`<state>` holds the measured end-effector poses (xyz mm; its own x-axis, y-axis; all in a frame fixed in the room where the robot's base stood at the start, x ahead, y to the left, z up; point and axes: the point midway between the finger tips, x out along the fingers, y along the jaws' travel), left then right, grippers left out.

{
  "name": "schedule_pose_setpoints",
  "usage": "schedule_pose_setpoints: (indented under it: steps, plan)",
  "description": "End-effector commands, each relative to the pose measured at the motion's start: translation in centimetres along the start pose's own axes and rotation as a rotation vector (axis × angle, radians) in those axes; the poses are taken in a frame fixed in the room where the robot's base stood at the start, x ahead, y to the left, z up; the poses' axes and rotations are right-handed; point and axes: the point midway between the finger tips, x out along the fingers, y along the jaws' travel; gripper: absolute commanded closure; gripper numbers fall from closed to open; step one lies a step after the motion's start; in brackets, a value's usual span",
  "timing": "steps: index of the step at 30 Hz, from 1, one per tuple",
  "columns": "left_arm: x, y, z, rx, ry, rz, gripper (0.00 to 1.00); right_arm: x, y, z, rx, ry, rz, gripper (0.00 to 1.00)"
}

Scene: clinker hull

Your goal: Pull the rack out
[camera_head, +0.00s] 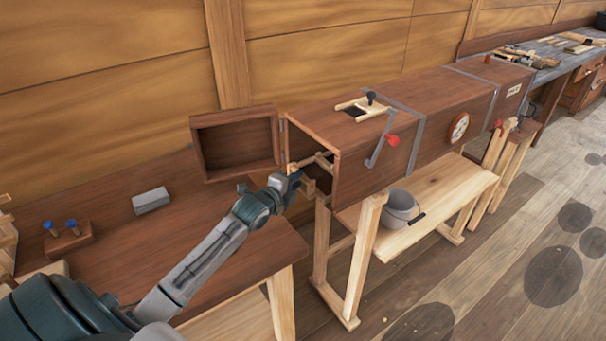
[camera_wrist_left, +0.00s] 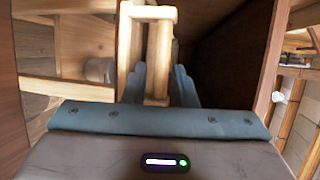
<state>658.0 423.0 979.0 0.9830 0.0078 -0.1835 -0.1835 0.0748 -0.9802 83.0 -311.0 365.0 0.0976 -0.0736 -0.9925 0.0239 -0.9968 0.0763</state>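The rack (camera_head: 318,161) is pale wood and shows at the open left end of the long brown wooden box (camera_head: 340,120). Most of it is hidden inside the box. In the left wrist view its wooden end frame (camera_wrist_left: 150,13) stands upright in front of the palm. My left gripper (camera_head: 291,184) is at the box's open end. Its blue fingers, also in the left wrist view (camera_wrist_left: 158,82), lie close on both sides of a wooden bar of the rack and appear shut on it. My right gripper is out of view.
The box's door (camera_head: 236,144) is swung open to the left. The box rests on wooden trestles, with a grey bucket (camera_head: 401,209) on the shelf below. A brown bench (camera_head: 120,208) at left holds a grey block (camera_head: 151,200) and blue-topped pegs (camera_head: 70,224); its middle is clear.

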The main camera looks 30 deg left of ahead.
Motion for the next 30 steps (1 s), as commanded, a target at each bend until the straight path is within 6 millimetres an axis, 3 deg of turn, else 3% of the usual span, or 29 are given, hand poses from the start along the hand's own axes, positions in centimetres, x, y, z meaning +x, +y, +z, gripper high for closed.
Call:
schedule_pose_setpoints:
  steps: [3, 9, 19, 23, 30]
  plan:
    - [1.9, -0.2, 0.0, -0.004, 0.0, -0.002, 0.75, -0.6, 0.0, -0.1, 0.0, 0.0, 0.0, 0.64]
    - [3.7, -0.1, 0.0, -0.001, 0.0, 0.0, 0.75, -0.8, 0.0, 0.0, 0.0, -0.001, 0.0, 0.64]
    - [4.0, 0.0, -0.1, 0.0, 0.001, 0.0, 0.75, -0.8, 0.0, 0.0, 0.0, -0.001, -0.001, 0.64]
    - [4.0, 0.0, -0.1, 0.0, 0.001, 0.0, 1.0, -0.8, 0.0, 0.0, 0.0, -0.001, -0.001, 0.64]
    - [3.9, 0.0, -0.1, 0.0, 0.001, 0.001, 1.0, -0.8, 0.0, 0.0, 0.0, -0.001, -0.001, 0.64]
